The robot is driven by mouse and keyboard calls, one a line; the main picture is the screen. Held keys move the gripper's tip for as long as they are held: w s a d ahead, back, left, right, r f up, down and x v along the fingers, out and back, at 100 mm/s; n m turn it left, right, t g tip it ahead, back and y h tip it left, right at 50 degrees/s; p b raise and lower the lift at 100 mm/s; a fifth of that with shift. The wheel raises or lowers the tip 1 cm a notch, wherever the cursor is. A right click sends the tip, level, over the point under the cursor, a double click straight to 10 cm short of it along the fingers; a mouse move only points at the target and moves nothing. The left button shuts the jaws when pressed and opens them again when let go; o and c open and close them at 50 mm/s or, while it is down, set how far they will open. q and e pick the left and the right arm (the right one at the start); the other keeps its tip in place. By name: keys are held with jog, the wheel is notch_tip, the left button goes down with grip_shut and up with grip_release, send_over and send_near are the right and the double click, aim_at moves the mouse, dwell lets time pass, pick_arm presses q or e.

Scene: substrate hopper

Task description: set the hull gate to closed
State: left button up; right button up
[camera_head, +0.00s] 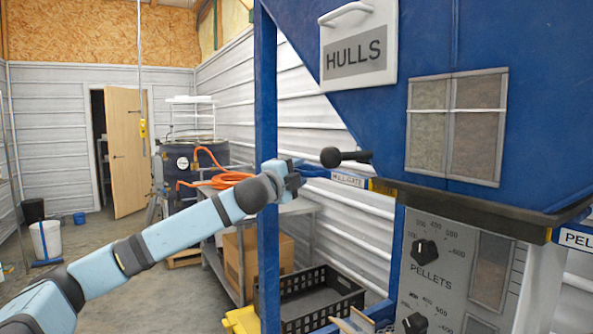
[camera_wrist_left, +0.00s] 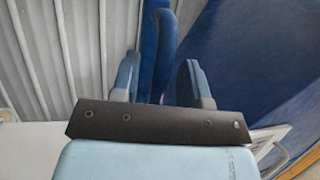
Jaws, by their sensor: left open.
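The hull gate (camera_head: 350,179) shows as a labelled blue bar with a yellow end, below the blue hopper's sloping wall. The gate's sliding part is not clearly visible. My right gripper is out of view.
The blue hopper (camera_head: 505,45) with its HULLS sign (camera_head: 360,45) fills the upper right. A blue post (camera_head: 268,100) stands beside my left forearm. Below are a dial panel (camera_head: 440,262) and a black crate (camera_head: 312,297). The floor at left is mostly open.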

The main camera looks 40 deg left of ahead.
aim_at(319, 172)
pick_arm(q)
jog(key=c, duration=0.6)
grip_shut()
jog(key=d, duration=0.2)
jog(key=s+d+p, duration=0.1)
jog(key=d, duration=0.1)
jog(key=s+d, duration=0.1)
jog(key=d, duration=0.1)
jog(key=shift+d+p, duration=0.2)
jog(key=shift+p, duration=0.1)
jog(key=shift+d, duration=0.3)
jog(key=shift+f, duration=0.15)
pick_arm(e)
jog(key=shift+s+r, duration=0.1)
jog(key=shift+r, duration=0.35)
pick_arm(q)
jog(key=o, duration=0.6)
grip_release()
jog(key=shift+d, duration=0.1)
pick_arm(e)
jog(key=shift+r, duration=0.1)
